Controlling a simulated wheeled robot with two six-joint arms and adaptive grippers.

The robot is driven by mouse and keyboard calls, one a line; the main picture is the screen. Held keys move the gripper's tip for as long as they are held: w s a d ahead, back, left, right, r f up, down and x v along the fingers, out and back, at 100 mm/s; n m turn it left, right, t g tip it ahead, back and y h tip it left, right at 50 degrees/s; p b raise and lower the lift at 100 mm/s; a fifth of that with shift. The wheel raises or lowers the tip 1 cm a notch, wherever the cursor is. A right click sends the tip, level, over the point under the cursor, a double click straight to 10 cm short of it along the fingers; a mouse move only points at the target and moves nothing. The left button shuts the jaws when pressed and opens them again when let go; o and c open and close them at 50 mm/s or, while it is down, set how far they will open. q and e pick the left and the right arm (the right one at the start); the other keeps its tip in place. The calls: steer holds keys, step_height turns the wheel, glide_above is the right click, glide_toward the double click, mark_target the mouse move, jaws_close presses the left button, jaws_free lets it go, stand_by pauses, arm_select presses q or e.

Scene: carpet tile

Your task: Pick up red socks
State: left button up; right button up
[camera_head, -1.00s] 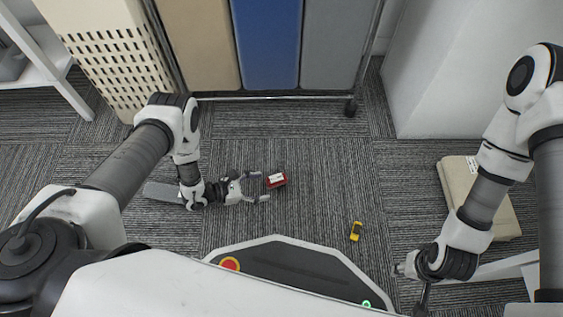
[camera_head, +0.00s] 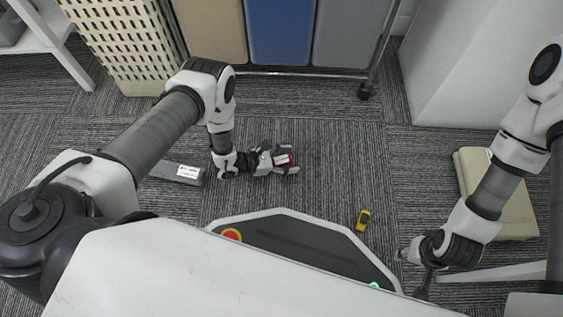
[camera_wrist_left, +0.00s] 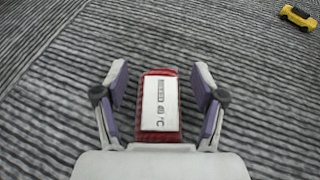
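The red socks (camera_head: 284,160) look like a small red bundle with a white label and lie on the grey carpet. My left gripper (camera_head: 291,160) is around them in the head view, its fingers on either side. In the left wrist view the red socks (camera_wrist_left: 160,138) sit between the two purple-padded fingers of my left gripper (camera_wrist_left: 160,85), with carpet showing in a gap on each side. The left gripper is open. My right gripper (camera_head: 408,254) is low at the right, far from the socks; its fingers are too unclear to judge.
A yellow toy car (camera_head: 363,220) lies to the right of the socks. A grey labelled item (camera_head: 178,172) lies to the left, partly behind my left arm. A beige folded cloth (camera_head: 512,205) is at the right. A wheeled hamper rack (camera_head: 300,72) and cream basket (camera_head: 118,45) stand behind.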

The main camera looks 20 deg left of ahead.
arm_select(q)
steer(key=c, duration=0.8)
steer(key=shift+c, duration=0.2)
